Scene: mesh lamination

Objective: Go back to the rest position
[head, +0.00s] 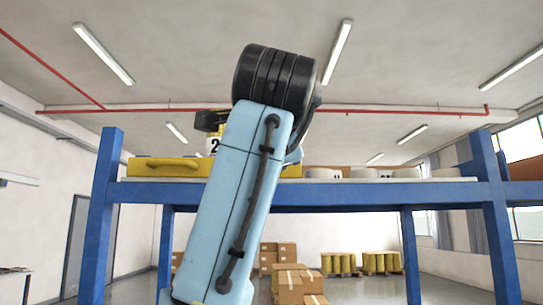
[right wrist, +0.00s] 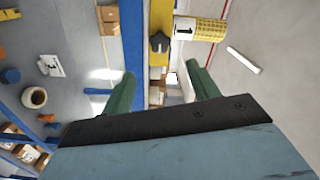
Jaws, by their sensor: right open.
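My right gripper (right wrist: 160,70) shows in the right wrist view with its two green fingers spread apart. I see nothing held between them. A raised light blue arm of mine (head: 238,190) with a black joint at its top fills the middle of the head view.
A blue-framed rack (head: 98,215) with a pale shelf spans the head view behind the arm. Its shelf carries a yellow item (head: 165,167) and several white rolls (head: 405,173). Cardboard boxes (head: 293,284) and yellow rolls (head: 380,262) stand on the floor beyond. A yellow roll labelled 1 (right wrist: 207,29) shows in the wrist view.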

